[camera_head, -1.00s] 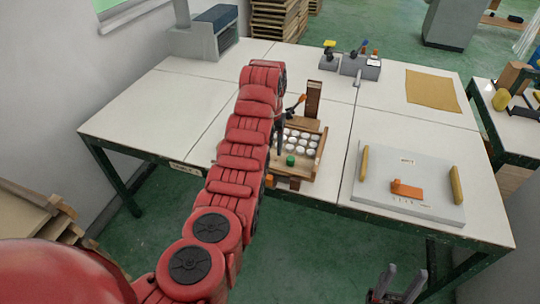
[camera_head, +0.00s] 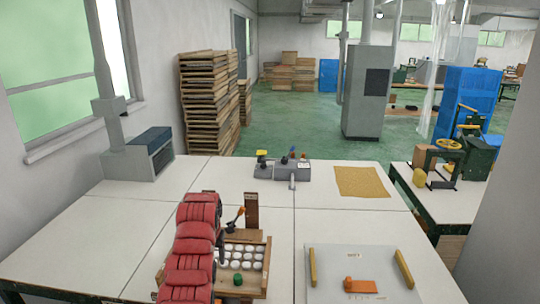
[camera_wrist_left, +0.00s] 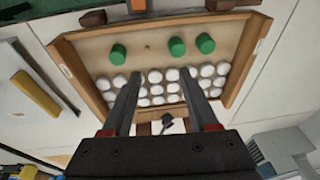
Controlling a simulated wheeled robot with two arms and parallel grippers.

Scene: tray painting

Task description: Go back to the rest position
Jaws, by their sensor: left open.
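My left gripper (camera_wrist_left: 160,76) is open, with its two fingers apart and nothing between them. In the left wrist view it is above a wooden tray (camera_wrist_left: 72,72) holding rows of white round pieces (camera_wrist_left: 156,90) and green pieces (camera_wrist_left: 176,47). In the head view the tray (camera_head: 262,282) is at the bottom centre, and one green piece (camera_head: 238,279) shows near its front. My red left arm (camera_head: 195,245) reaches over the table along the tray's left side. Its gripper is mostly hidden there. My right gripper is out of view.
A white board (camera_head: 337,260) with an orange block (camera_head: 360,286) lies to the right of the tray. A grey box (camera_head: 150,155) stands at the back left, a grey tool holder (camera_head: 295,170) at the back, and a yellow sheet (camera_head: 360,181) at the back right. The left tabletop is clear.

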